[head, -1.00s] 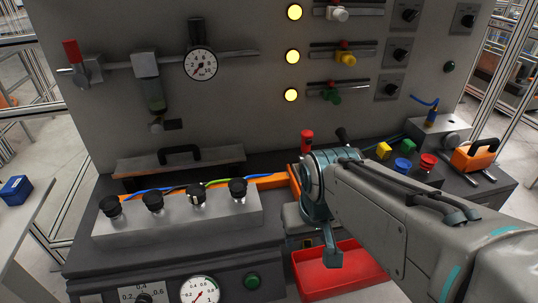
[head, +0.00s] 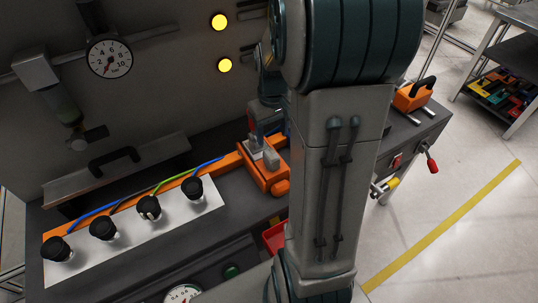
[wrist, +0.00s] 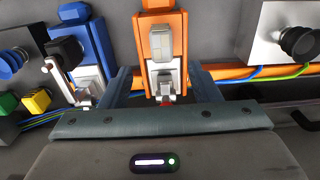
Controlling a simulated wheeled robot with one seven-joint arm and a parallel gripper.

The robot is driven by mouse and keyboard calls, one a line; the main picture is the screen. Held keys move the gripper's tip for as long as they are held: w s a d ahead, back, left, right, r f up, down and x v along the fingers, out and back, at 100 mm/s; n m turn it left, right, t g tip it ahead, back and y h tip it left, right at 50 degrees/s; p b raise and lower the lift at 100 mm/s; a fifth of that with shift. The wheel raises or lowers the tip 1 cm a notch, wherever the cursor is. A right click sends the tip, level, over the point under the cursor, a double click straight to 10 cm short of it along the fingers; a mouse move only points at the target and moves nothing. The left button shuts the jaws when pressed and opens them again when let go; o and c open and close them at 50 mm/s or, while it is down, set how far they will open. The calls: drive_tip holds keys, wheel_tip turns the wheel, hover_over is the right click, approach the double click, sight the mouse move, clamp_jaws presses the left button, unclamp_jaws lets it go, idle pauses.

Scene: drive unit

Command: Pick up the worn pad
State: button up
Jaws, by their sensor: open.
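An orange holder (head: 262,181) stands on the bench, left of my arm in the head view. It carries small light-grey blocks (head: 271,158); one of these may be the worn pad, but I cannot tell which. In the wrist view the orange holder (wrist: 163,22) is at top centre, with a grey block (wrist: 167,76) at its lower end. My gripper (wrist: 163,88) is open, one finger on each side of that block, with gaps on both sides. Whether the block lies at fingertip depth is unclear. My arm hides most of the gripper in the head view.
A blue holder (wrist: 92,40) with a metal lever stands left of the orange one in the wrist view. A grey box with several black knobs (head: 149,208) is left on the bench. A red tray (head: 273,237) is partly hidden behind my arm. Cables run behind the box.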

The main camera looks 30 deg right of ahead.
sight(271, 154)
wheel_tip(271, 154, down, 10)
drive_tip(key=shift+a+r+p, duration=0.1)
drive_tip(key=shift+a+p, duration=0.05)
drive_tip(key=shift+p, duration=0.45)
drive_tip(key=c, duration=1.2)
